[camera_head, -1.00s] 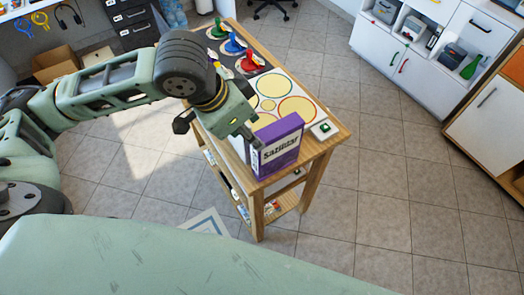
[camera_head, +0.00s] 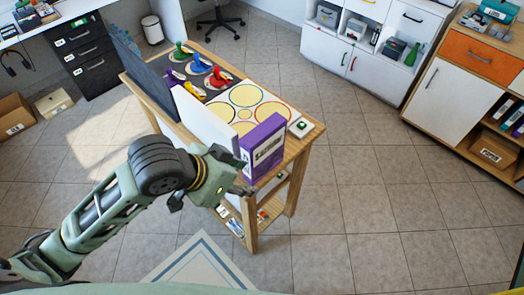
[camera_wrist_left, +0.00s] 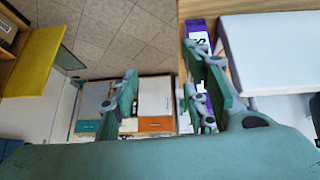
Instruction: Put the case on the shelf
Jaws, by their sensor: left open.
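The purple case (camera_head: 262,148), with a pale label, stands upright at the near end of the wooden table (camera_head: 300,152). My left gripper (camera_head: 238,186) is open and empty at the table's near side, left of and below the case. In the left wrist view, the open fingers (camera_wrist_left: 160,60) point toward the room; part of the purple case (camera_wrist_left: 197,28) shows beyond the right finger, which partly hides it. The table has a low shelf (camera_head: 236,226) holding small items, partly hidden by my gripper. My right gripper is out of view.
A white upright panel (camera_head: 205,122) stands along the table's left side, close to my gripper. Coloured pieces and ringed circles (camera_head: 245,95) cover the tabletop. White cabinets (camera_head: 352,62) and a wooden unit with binders (camera_head: 510,115) stand right. The floor right of the table is clear.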

